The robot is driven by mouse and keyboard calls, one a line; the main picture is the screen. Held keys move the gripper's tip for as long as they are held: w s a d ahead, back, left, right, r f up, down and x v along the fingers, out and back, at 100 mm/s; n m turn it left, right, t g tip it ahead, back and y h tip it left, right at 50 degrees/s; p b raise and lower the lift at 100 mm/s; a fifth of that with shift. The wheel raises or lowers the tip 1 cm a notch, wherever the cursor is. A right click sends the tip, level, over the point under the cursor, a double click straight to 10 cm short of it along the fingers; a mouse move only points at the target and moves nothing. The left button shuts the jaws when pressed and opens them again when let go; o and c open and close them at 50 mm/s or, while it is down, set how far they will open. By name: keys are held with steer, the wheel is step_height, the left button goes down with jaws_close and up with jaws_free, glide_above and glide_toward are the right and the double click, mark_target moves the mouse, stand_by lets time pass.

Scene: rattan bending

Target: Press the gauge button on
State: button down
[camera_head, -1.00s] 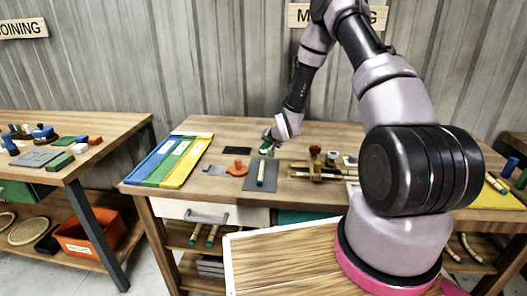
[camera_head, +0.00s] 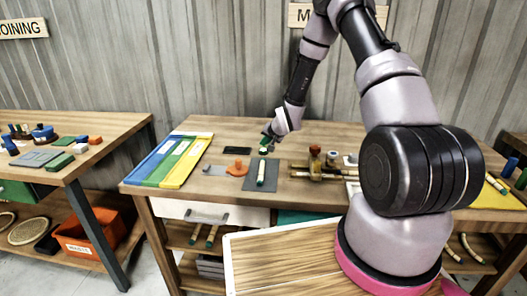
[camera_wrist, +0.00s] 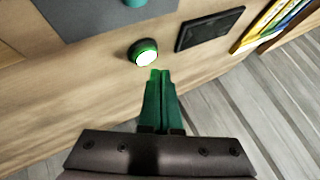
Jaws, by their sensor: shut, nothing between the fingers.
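In the head view my gripper (camera_head: 267,137) hangs a little above the button.
A grey mat (camera_head: 252,184) with a pale stick (camera_head: 261,172) lies in front of the button. A flat black panel (camera_wrist: 208,28) and a blue, green and yellow tray (camera_head: 169,162) lie left in the head view. An orange piece (camera_head: 237,168) and a brass fixture (camera_head: 317,172) stand nearby.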

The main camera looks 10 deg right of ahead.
steer(key=shift+r, duration=2.25)
steer(key=shift+r, duration=0.15)
step_height(320, 180, up, 12)
steer(key=f+h, duration=0.1)
glide_above(264, 152)
steer(key=s+d, duration=0.3)
steer(key=s+d+r+n+h, duration=0.1)
steer(key=s+r, duration=0.4)
steer(key=r, duration=0.2)
steer(key=s+d+r, duration=0.2)
steer(key=s+r, duration=0.3)
steer(key=r, duration=0.2)
steer(key=s+r, duration=0.5)
steer(key=s, duration=0.8)
steer(key=s+r+g+y, duration=0.1)
steer(key=s+r, duration=0.5)
steer(key=s, duration=0.6)
steer(key=shift+s+g, duration=0.3)
steer(key=shift+s, duration=0.1)
